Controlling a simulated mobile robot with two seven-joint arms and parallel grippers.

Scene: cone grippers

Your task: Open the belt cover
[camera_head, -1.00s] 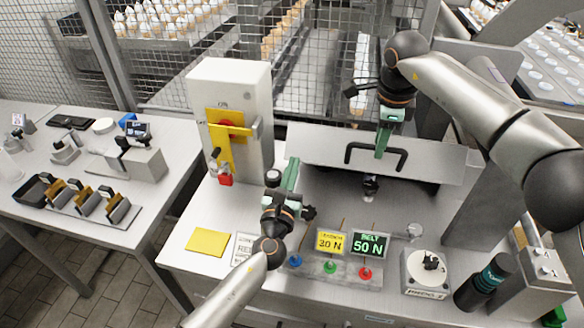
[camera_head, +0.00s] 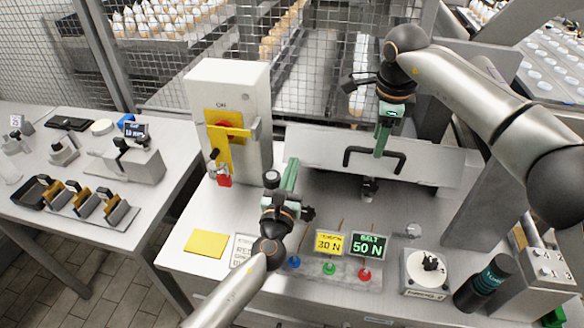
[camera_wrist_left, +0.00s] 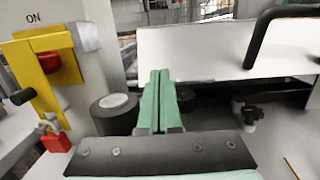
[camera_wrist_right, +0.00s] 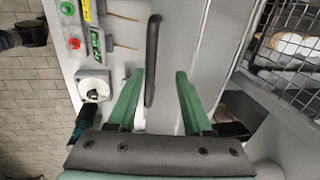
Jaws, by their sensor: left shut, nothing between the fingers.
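The belt cover (camera_head: 315,146) is a pale grey panel with a black bar handle (camera_head: 347,155), set across the back of the bench machine. In the left wrist view the cover (camera_wrist_left: 200,50) shows its left part and lower edge. My right gripper (camera_head: 381,150) is at the handle from above. In the right wrist view its fingers (camera_wrist_right: 157,80) are apart, with the handle (camera_wrist_right: 153,50) near the left fingertip and not clamped. My left gripper (camera_head: 291,165) is shut and empty, pointing up near the cover's lower left edge; its fingers (camera_wrist_left: 160,80) are together.
A white switch box (camera_head: 225,95) marked ON, with a yellow bar and red padlock (camera_head: 223,180), stands left of the cover. A black knob (camera_head: 370,188) is below it. Signs (camera_head: 367,245), coloured buttons and a white dial (camera_head: 427,270) are in front. A mesh fence is behind.

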